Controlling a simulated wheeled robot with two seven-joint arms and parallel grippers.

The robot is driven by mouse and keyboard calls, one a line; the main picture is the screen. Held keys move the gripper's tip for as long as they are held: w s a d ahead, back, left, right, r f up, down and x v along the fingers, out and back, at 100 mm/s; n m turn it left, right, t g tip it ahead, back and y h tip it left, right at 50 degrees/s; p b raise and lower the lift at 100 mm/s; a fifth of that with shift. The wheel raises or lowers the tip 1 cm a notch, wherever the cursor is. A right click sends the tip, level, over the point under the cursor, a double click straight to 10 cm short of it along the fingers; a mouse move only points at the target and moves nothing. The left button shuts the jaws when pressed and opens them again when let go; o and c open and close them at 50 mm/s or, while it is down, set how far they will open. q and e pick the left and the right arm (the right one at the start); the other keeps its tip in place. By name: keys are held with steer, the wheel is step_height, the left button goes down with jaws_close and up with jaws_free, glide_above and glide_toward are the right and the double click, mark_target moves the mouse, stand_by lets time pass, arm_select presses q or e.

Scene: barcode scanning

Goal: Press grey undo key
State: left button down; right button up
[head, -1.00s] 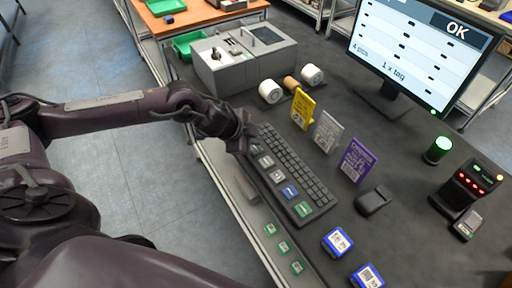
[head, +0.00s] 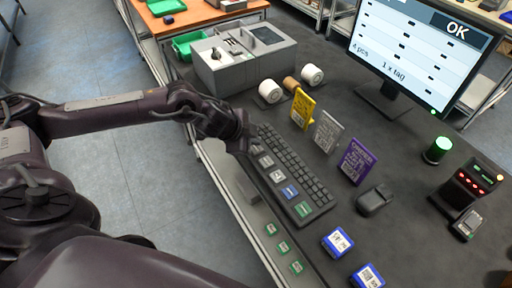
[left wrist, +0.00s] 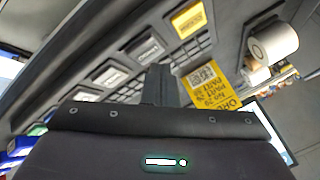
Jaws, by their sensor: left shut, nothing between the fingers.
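The keyboard (head: 318,192) lies on the dark table, with a row of large coloured keys along its near side. Several of these are grey, including one grey key (head: 267,161) near my left gripper; which one is undo I cannot read. In the left wrist view, a grey key (left wrist: 146,50) and a yellow key (left wrist: 188,18) show beyond the fingers. My left gripper (head: 243,146) is shut and empty at the far end of the key row, hiding part of it. Whether it touches a key I cannot tell. My right gripper is not in view.
Yellow (head: 302,108), grey (head: 327,132) and purple (head: 356,162) cards stand behind the keyboard. White rolls (head: 312,75), a grey machine (head: 245,58) and a monitor (head: 420,50) stand farther back. Blue-edged boxes (head: 337,242) lie at the front.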

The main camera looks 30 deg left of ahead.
mark_target(254, 149)
arm_select(q)
steer(key=shift+f, duration=0.35)
steer(key=shift+f+b, duration=0.3)
steer(key=shift+f, duration=0.2)
stand_by(0.5)
steer(key=shift+r, duration=0.1)
steer(key=shift+r+p, duration=0.8)
steer(key=shift+p, duration=0.15)
steer(key=shift+r, duration=0.1)
step_height(254, 149, up, 5)
steer(key=p, duration=0.5)
stand_by(0.6)
